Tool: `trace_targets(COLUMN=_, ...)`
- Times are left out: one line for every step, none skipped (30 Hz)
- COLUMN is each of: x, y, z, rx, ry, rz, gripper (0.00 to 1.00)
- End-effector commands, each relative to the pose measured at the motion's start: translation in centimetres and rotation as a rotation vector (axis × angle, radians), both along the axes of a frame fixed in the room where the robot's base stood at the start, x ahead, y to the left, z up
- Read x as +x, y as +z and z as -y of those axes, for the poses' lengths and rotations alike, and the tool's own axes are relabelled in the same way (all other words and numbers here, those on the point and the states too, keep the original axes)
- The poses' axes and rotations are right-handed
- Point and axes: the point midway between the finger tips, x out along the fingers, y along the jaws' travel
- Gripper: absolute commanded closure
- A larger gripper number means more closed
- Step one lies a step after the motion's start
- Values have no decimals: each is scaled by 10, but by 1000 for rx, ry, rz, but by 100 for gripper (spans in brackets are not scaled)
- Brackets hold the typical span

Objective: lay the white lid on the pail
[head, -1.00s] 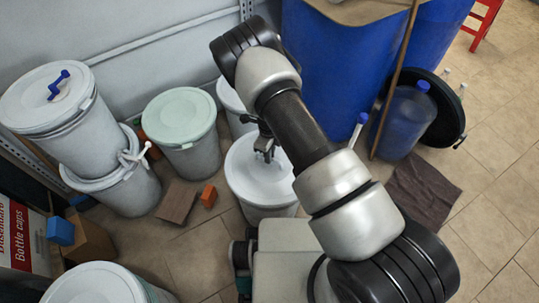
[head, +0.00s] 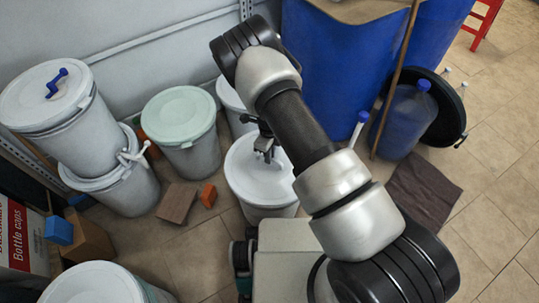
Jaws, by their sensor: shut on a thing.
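The white lid (head: 256,181) sits over the top of the grey pail (head: 266,212) in the middle of the head view, just in front of my base. It looks level, and its rim appears to meet the pail's rim all round the visible side. My gripper (head: 266,155) points down at the lid's upper middle and is shut on the lid, apparently at a grip there. The fingertips are small, and my arm covers the lid's right edge.
A pail with a pale green lid (head: 179,116) stands to the left. Stacked pails (head: 110,185) stand further left. A brown block (head: 177,203) and an orange block (head: 208,196) lie on the floor. Blue drums (head: 335,70) and a blue bottle (head: 403,122) stand behind and right.

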Motion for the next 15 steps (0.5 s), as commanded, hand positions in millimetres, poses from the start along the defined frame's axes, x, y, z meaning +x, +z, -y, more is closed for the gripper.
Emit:
trace_targets(x=0, y=-1, z=0, rx=0, ry=0, rz=0, gripper=100)
trace_targets(x=0, y=-2, z=0, rx=1, ry=0, rz=0, gripper=100)
trace_targets(x=0, y=-2, z=0, rx=1, ry=0, rz=0, gripper=100)
trace_targets(x=0, y=-2, z=0, rx=1, ry=0, rz=0, gripper=100)
trace_targets(x=0, y=-1, z=0, rx=1, ry=0, rz=0, gripper=100)
trace_targets(x=0, y=-1, z=0, rx=1, ry=0, rz=0, gripper=100)
trace_targets(x=0, y=-1, z=0, rx=0, ry=0, rz=0, gripper=100)
trace_targets(x=0, y=-1, z=0, rx=0, ry=0, rz=0, gripper=100)
trace_targets(x=0, y=-1, z=0, rx=0, ry=0, rz=0, gripper=100)
trace_targets(x=0, y=-1, z=0, rx=0, ry=0, rz=0, gripper=100)
trace_targets(x=0, y=-1, z=0, rx=0, ry=0, rz=0, gripper=100)
trace_targets(x=0, y=-1, z=0, rx=0, ry=0, rz=0, gripper=100)
trace_targets(x=0, y=-1, z=0, rx=0, ry=0, rz=0, gripper=86)
trace_targets(x=0, y=-1, z=0, rx=0, ry=0, rz=0, gripper=81)
trace_targets(x=0, y=-1, z=0, rx=0, ry=0, rz=0, gripper=75)
